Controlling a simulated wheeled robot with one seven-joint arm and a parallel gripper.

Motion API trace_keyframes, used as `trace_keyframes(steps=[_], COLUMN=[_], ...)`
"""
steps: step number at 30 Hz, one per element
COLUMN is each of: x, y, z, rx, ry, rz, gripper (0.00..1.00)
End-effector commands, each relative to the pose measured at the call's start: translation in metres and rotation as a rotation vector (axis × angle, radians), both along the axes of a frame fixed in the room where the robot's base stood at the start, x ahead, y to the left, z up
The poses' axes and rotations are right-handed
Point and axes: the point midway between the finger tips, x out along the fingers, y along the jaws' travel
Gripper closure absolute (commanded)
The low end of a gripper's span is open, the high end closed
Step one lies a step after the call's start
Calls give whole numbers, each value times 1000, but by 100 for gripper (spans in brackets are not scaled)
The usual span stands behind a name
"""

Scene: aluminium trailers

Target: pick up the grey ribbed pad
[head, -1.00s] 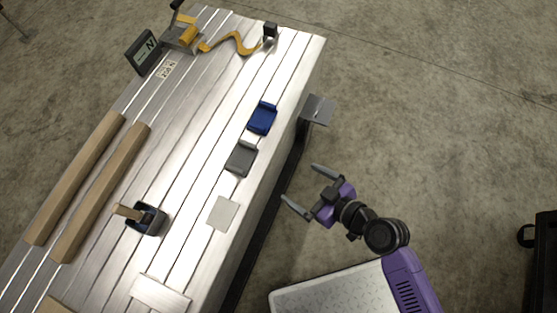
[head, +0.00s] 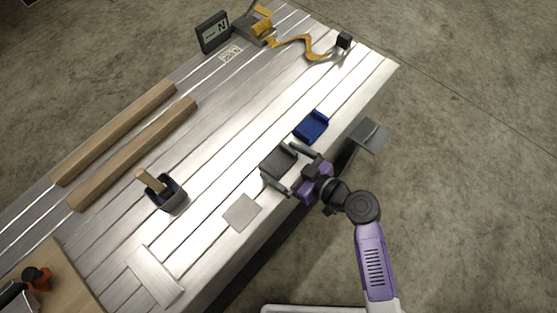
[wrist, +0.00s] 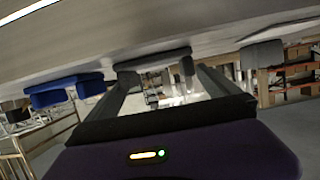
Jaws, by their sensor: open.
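The grey ribbed pad (head: 277,161) lies on the aluminium trailer bed (head: 225,150) near its right edge. It also shows in the wrist view (wrist: 152,60), between and beyond the fingers. My gripper (head: 290,168) is open at the pad's right side, one finger toward its far end and one toward its near end. Nothing is clamped. Whether the fingers touch the pad cannot be told.
A blue pad (head: 311,126) lies just beyond the grey one. A pale square plate (head: 242,212) lies nearer. A dark holder with a wooden handle (head: 166,193), two wooden beams (head: 135,150) and a yellow strap (head: 300,43) are also on the bed.

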Motion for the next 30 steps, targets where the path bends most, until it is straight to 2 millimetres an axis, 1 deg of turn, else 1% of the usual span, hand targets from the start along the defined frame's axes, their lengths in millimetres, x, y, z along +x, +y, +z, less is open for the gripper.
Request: trace_keyframes(steps=[10,14,20,23,24,28,30], x=[28,32,32,32,32,32,32], y=[31,36,36,36,36,36,36], z=[-14,-16,-16,-16,-16,-16,-16], rx=[0,-1,-1,0,0,0,0], ry=[0,-1,-1,0,0,0,0], rz=[1,0,0,0,0,0,-1], gripper=[0,0,0,18,26,51,52])
